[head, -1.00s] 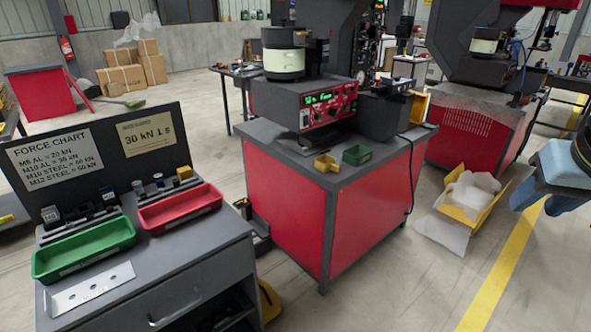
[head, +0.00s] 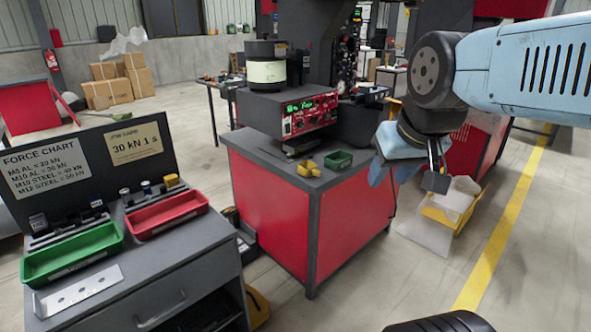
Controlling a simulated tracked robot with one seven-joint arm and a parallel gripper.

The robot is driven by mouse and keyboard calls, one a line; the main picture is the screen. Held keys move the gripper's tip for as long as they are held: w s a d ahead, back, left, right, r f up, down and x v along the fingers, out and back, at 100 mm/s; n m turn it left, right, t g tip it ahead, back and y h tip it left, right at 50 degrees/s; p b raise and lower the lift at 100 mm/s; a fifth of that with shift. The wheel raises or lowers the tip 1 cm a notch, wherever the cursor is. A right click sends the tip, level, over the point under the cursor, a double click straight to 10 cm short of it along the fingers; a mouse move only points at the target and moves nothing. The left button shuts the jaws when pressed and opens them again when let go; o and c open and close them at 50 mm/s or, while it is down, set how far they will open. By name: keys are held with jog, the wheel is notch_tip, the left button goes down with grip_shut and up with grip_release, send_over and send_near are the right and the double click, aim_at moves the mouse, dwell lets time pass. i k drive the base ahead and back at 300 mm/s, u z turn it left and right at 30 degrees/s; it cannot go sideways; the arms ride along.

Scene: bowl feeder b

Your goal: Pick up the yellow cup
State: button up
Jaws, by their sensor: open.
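The yellow cup (head: 308,168) is a small yellow piece on the grey top of the red bench (head: 262,150), near its front edge. It stands left of a small green bin (head: 338,160). My gripper (head: 408,172) hangs at the right, in front of the bench's right side, apart from the cup and to its right in the picture. It is open, and I see nothing held in it. My arm comes in from the upper right.
A bowl feeder machine (head: 290,110) stands on the bench behind the cup. A table (head: 170,270) with green and red trays is at the left. A yellow box (head: 448,212) with white wrapping lies on the floor right of the bench.

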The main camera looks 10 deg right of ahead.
aim_at(311, 171)
jog(key=i, duration=0.9)
jog(key=z, duration=0.05)
